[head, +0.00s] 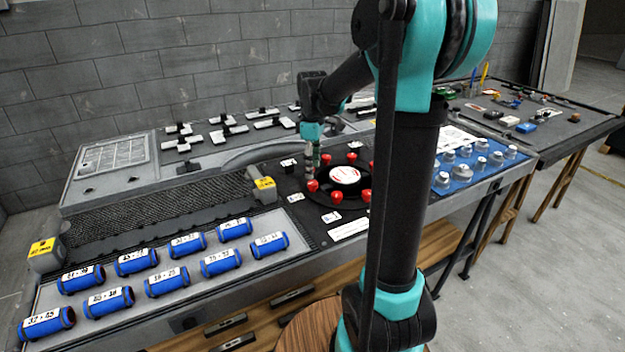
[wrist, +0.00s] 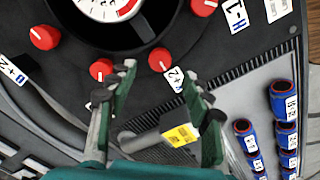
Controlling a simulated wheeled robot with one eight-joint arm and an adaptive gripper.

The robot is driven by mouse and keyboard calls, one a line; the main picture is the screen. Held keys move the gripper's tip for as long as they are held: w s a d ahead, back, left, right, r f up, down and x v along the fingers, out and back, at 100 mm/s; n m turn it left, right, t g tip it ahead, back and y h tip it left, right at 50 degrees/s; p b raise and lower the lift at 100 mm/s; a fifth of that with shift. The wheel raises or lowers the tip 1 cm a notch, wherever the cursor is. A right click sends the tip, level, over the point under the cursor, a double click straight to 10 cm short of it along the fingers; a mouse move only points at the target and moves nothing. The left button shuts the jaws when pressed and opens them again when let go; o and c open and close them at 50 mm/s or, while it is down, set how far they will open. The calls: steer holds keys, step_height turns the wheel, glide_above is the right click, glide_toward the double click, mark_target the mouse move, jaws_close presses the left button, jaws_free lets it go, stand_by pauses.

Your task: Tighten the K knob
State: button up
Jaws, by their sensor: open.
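Several red knobs sit in a ring around a round dial (head: 345,175) with a white and red face; one red knob (head: 337,197) is at its front. In the wrist view, two red knobs (wrist: 101,69) and (wrist: 160,60) lie just beyond the fingertips. A partly hidden white label (wrist: 174,79) is beside the second; I cannot read a clear K on any label. My gripper (wrist: 158,76) is open and empty, pointing at the panel near these two knobs. In the head view, my gripper (head: 313,158) is over the dial's left side. Contact with a knob cannot be told.
A grey lever block with a yellow tag (head: 264,184) stands left of the dial. Blue labelled cylinders (head: 187,243) lie in rows at front left. A blue plate with silver knobs (head: 465,170) is at right. Black-and-white switches (head: 228,130) line the back.

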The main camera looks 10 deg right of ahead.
mark_target(313, 182)
steer(key=shift+f, duration=2.7)
steer(key=shift+c, duration=0.3)
jaws_close()
